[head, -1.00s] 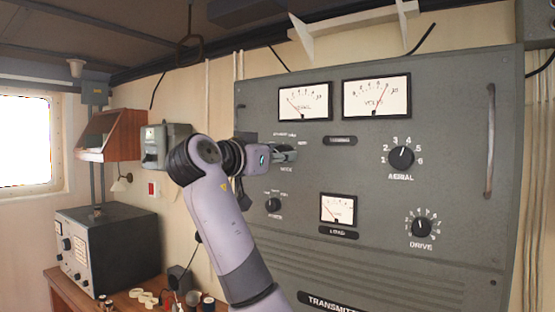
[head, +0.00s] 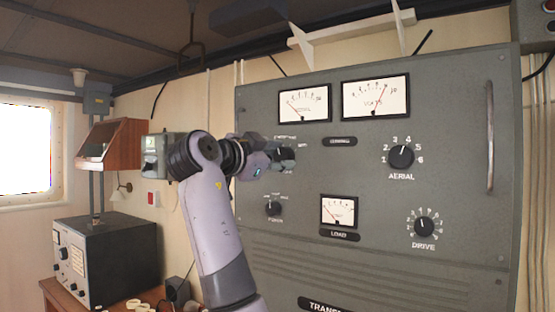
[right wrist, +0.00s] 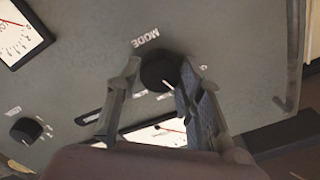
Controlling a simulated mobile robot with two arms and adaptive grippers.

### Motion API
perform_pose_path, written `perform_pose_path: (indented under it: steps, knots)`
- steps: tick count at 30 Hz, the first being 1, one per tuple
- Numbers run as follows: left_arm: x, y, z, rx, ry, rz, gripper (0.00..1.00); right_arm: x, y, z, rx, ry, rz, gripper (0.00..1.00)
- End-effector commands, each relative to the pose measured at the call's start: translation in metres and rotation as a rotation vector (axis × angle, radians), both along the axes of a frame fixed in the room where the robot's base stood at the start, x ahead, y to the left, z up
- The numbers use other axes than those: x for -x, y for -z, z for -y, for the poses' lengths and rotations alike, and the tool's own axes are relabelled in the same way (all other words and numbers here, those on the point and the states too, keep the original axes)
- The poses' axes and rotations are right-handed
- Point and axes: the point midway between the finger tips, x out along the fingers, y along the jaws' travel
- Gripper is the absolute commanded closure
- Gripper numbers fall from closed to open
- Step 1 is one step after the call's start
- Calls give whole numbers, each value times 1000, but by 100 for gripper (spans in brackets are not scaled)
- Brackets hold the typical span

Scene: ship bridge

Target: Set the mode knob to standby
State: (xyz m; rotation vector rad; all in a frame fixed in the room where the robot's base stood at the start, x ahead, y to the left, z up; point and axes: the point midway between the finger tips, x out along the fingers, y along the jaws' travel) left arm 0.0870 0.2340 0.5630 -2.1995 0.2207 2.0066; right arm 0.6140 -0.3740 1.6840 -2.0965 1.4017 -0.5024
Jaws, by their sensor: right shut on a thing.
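In the head view my right gripper (head: 285,158) is against the panel's upper left part and hides most of the knob. The small position labels around it are partly covered and too small to read surely, so I cannot tell which one the pointer meets. My left gripper is out of view.
The panel also carries the aerial knob (head: 401,156), the drive knob (head: 424,226), a small knob (head: 273,208) below my gripper, several meters and a vertical handle (head: 490,137). A grey equipment box (head: 105,255) stands on a desk at the left.

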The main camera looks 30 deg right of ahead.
Motion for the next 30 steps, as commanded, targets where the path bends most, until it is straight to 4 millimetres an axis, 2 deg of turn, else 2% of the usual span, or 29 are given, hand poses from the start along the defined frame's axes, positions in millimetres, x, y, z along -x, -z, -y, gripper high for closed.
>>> perform_pose_path:
  steps: [13, 14, 22, 30]
  knots:
    - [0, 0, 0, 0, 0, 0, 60, 0, -1, 0, -2, -1, 10, 93]
    - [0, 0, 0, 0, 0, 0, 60, 0, -1, 0, -1, -2, 10, 64]
    - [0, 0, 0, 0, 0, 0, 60, 0, -1, 0, -2, 0, 9, 46]
    - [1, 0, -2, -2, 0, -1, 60, 0, 0, 0, -3, 0, 8, 45]
